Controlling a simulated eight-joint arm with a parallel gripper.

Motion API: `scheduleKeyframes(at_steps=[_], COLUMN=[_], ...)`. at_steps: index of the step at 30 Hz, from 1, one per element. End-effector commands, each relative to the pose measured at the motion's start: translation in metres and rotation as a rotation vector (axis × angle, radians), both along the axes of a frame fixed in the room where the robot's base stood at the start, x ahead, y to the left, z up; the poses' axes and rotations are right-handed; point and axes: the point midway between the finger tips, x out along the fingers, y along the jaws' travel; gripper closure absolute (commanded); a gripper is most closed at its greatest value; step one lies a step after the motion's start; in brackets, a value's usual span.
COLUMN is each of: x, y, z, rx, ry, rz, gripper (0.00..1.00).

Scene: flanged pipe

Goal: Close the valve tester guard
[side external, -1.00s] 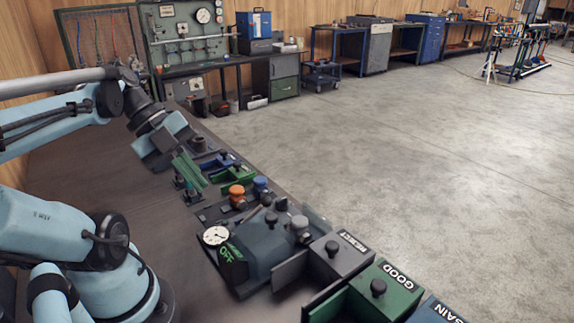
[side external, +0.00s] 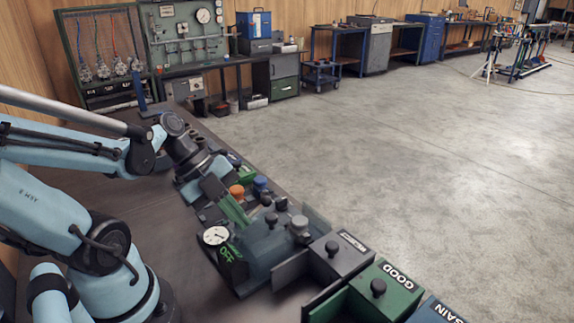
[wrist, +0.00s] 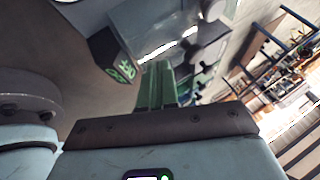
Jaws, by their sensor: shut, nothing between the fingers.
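The valve tester (side external: 262,250) is a dark box on the bench with a white dial gauge and a green "OFF" readout. Knobs stand along its top. A translucent panel, apparently the guard (side external: 318,222), stands raised at its far right side. My gripper (side external: 236,212), with green fingers, is shut and empty. It points down beside the tester's far left end, near the gauge; I cannot tell whether it touches. In the wrist view the green fingers (wrist: 156,88) lie next to the tester (wrist: 155,35) and its readout (wrist: 120,68).
Orange (side external: 237,191) and blue (side external: 260,183) knobs sit just beyond the tester, close to my gripper. A grey REJECT box (side external: 340,262) and a green GOOD box (side external: 385,292) stand at the near right. The bench to the left of the tester is bare.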

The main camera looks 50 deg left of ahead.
Motion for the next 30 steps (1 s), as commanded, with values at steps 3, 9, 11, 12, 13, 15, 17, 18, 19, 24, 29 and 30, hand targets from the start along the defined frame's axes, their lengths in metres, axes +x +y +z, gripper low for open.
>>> scheduleKeyframes(at_steps=[3,9,11,12,13,15,17,18,19,24,29,30], x=[0.011,0.021,0.023,0.023,0.023,0.023,0.023,0.023,0.023,0.026,0.042,0.048], y=[-0.003,-0.006,-0.006,-0.006,-0.006,-0.006,-0.006,-0.006,-0.006,-0.006,-0.006,-0.005], z=[0.000,0.000,0.000,0.000,0.000,0.000,0.000,0.000,0.000,0.000,0.002,0.002], rx=[0.000,0.000,0.000,0.000,0.000,0.000,0.000,0.000,0.000,0.000,0.000,0.000], ry=[-0.001,0.000,0.000,0.000,0.000,0.000,0.000,0.000,0.000,0.001,0.001,0.000], rz=[-0.003,-0.002,-0.001,-0.001,0.000,0.000,0.000,0.000,0.000,0.000,-0.003,-0.002], gripper=[1.00,1.00,1.00,1.00,1.00,1.00,1.00,1.00,1.00,1.00,1.00,1.00])
